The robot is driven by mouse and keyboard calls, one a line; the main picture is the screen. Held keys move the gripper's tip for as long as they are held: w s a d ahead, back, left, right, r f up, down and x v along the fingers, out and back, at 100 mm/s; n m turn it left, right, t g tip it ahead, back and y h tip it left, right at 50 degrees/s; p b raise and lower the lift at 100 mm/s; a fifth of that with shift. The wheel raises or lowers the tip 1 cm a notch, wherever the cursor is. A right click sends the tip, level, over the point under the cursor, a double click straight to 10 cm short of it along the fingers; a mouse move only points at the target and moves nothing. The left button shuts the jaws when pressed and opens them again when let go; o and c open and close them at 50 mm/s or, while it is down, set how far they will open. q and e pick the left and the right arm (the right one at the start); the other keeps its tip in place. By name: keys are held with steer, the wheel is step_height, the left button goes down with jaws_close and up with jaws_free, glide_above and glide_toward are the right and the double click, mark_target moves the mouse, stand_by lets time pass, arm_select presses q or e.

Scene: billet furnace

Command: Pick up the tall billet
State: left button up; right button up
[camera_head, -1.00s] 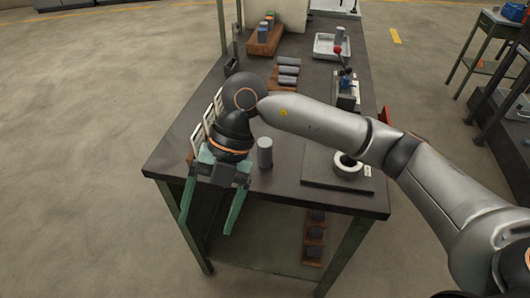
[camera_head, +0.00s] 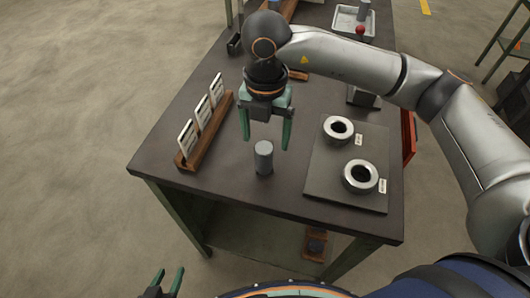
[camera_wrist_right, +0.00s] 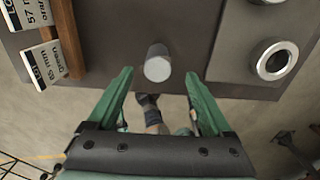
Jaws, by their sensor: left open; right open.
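A grey cylindrical billet (camera_head: 263,158) stands upright on the dark table, near its front edge. My right gripper (camera_head: 266,138) is open and empty, its green fingers pointing down above and behind the billet in the head view. In the right wrist view the billet (camera_wrist_right: 158,64) shows midway between the fingertips (camera_wrist_right: 158,74), apart from both. My left gripper (camera_head: 170,281) is open and empty at the bottom left of the head view, in front of the table and low.
A wooden rack (camera_head: 205,132) with several white label cards stands left of the billet. A dark plate (camera_head: 340,190) with two ring gauges (camera_head: 360,176) lies to the right. A white tray (camera_head: 350,33) is at the back. Bare tabletop (camera_head: 228,172) surrounds the billet.

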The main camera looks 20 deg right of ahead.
mark_target(264, 159)
step_height(264, 159, down, 9)
steer(key=shift+a+r+p, duration=0.15)
steer(key=shift+p, duration=0.25)
jaws_close()
stand_by(0.6)
steer(key=shift+r, duration=0.1)
